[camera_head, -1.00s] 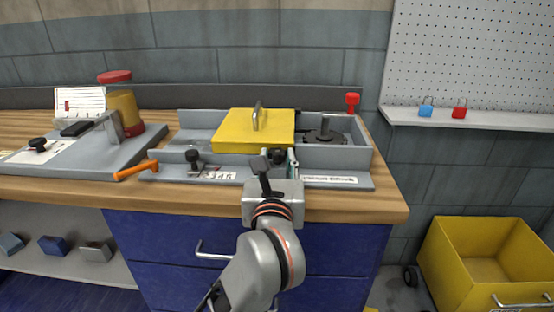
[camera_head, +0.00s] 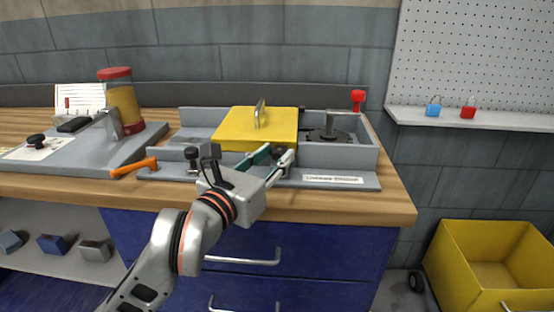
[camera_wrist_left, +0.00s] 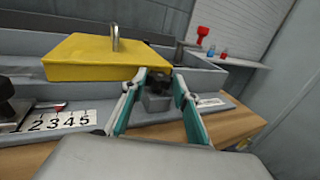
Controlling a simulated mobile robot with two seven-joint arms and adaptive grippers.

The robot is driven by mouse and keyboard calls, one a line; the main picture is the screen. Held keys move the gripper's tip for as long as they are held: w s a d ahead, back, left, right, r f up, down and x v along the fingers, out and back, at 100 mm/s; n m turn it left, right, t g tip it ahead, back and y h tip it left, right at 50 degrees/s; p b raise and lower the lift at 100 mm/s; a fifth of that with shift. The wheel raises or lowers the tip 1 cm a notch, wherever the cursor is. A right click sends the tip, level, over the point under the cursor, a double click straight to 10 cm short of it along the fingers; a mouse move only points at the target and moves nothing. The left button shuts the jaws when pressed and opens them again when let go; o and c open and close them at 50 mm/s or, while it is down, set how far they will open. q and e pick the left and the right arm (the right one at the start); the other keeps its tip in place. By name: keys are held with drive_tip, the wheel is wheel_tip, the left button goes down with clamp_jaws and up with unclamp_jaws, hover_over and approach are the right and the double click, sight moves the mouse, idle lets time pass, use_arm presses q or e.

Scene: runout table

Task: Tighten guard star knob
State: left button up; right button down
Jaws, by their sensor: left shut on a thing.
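The guard is a yellow cover (camera_head: 262,132) with a metal handle, lying over the grey fixture on the bench. The black star knob (camera_wrist_left: 158,82) is at the guard's front edge, on a grey block, in the left wrist view. My left gripper (camera_head: 277,155) has its green-lined fingers on either side of this knob and is shut on it. In the head view the fingers hide most of the knob. My right gripper is in neither view.
A second black knob (camera_head: 192,153) stands on the front rail beside a number scale (camera_wrist_left: 58,121). An orange handle (camera_head: 133,167) sticks out left of it. A red knob (camera_head: 358,96) stands at the back right. The bench front (camera_head: 330,208) is clear.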

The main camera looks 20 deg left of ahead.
use_arm(q)
drive_tip(key=shift+a+f+m+h, duration=0.2)
drive_tip(key=shift+m+h, duration=0.2)
drive_tip(key=shift+h, duration=0.2)
drive_tip(key=shift+r+m+h+b, duration=0.1)
drive_tip(key=shift+m+h+b, duration=0.25)
drive_tip(key=shift+h, duration=0.15)
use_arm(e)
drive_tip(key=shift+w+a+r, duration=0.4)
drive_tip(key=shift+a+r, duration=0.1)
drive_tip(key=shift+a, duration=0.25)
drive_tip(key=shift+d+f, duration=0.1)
use_arm(q)
drive_tip(key=o, duration=1.1)
drive_tip(key=shift+r, duration=0.1)
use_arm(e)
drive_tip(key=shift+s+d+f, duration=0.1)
